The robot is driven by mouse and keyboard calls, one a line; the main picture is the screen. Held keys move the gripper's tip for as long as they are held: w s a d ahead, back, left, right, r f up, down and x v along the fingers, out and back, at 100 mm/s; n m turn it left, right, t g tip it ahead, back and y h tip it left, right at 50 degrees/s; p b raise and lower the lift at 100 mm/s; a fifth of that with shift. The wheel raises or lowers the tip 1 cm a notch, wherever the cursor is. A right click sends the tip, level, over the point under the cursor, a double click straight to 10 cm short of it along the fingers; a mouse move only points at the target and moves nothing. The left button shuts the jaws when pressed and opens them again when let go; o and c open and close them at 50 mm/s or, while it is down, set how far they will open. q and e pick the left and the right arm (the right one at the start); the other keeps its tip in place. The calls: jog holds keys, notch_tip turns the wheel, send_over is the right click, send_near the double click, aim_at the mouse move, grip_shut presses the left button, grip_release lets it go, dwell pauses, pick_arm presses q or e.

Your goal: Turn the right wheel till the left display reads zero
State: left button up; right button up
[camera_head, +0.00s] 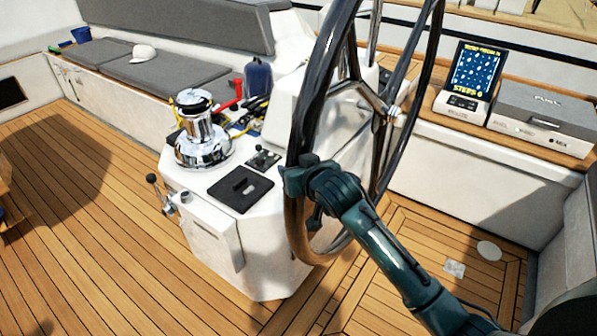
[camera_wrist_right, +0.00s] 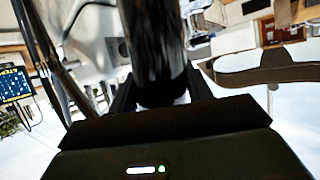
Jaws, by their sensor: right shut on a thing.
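A large steering wheel (camera_head: 308,110) with a dark glossy rim, brown along the bottom, stands at the middle of the head view. My right gripper (camera_head: 297,178) is shut on the near left part of its rim. In the right wrist view the dark rim (camera_wrist_right: 152,45) runs between the fingers. A tilted display (camera_head: 477,70) stands at the right, with a blue screen and yellow text; the last line seems to read "STEPS" and a digit I cannot read surely. A screen also shows in the right wrist view (camera_wrist_right: 14,84). My left gripper is out of view.
A white console with a chrome winch (camera_head: 200,130), a black panel (camera_head: 240,188) and a lever (camera_head: 155,185) stands left of the wheel. A grey box (camera_head: 545,112) sits right of the display. The teak floor (camera_head: 80,240) at the left is mostly clear.

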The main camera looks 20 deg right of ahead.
jog(key=shift+a+r, duration=0.1)
jog(key=shift+r, duration=0.2)
jog(key=o, duration=1.2)
jog(key=shift+a, duration=0.1)
jog(key=shift+o, duration=0.5)
jog(key=shift+f, duration=0.1)
jog(key=b+v, duration=0.1)
jog(key=v, duration=1.2)
